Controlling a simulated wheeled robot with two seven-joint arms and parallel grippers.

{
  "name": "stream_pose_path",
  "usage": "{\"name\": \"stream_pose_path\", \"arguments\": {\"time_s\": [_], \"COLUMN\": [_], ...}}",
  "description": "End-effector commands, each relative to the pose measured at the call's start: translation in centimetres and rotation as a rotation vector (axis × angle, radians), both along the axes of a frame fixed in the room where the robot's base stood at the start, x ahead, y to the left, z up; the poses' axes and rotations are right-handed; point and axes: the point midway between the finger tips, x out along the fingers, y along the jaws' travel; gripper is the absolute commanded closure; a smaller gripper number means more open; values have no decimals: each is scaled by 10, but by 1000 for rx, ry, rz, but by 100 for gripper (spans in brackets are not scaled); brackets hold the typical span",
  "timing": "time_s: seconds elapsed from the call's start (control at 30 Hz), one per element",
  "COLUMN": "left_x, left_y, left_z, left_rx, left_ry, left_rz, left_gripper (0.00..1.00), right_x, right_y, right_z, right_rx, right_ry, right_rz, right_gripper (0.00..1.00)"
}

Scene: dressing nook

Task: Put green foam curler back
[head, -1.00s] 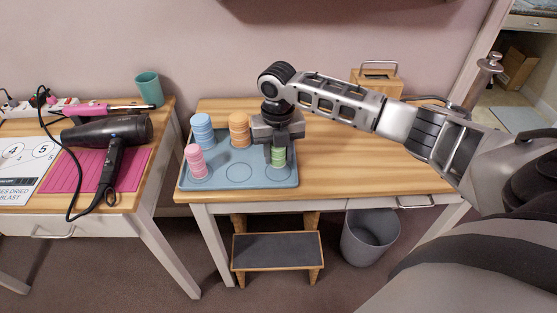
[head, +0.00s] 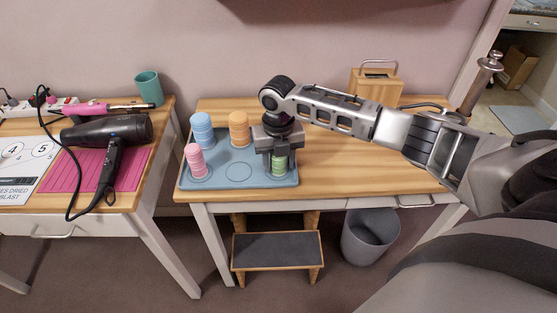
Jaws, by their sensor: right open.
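The green foam curler (head: 278,165) stands upright at the front right of the blue-grey tray (head: 238,184). My right gripper (head: 279,158) is open and points down over it, with its fingers at the curler's sides; its upper part is hidden by the gripper. I cannot tell whether the fingers touch it. A pink curler (head: 195,162) stands at the tray's front left, a blue curler (head: 202,130) at the back left and an orange curler (head: 239,128) at the back middle. A round spot at the front middle of the tray is empty. My left gripper is not in view.
The wooden table (head: 345,170) is bare right of the tray. A wooden box with a handle (head: 376,84) stands at its back. A left table holds a black hair dryer (head: 108,130), pink mat (head: 80,175) and teal cup (head: 148,88). A step stool (head: 277,250) and grey bin (head: 370,238) stand below.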

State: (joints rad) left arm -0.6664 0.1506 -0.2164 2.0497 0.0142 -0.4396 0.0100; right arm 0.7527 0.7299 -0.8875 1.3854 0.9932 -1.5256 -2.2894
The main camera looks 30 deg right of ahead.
Motion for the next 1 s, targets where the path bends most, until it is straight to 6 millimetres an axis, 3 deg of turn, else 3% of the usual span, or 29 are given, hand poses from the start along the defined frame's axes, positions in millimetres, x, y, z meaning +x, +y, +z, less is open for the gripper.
{"name": "stream_pose_path", "arguments": {"time_s": [0.53,0.7,1.0], "left_x": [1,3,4], "left_y": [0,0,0], "left_z": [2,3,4], "left_rx": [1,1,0], "left_ry": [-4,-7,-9], "left_rz": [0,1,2], "left_gripper": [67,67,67], "right_x": [2,1,1], "right_y": [0,0,0], "right_z": [103,118,120], "right_rx": [1,1,1], "right_ry": [-5,-2,0], "right_rz": [-1,0,-1], "right_gripper": [55,55,55]}}
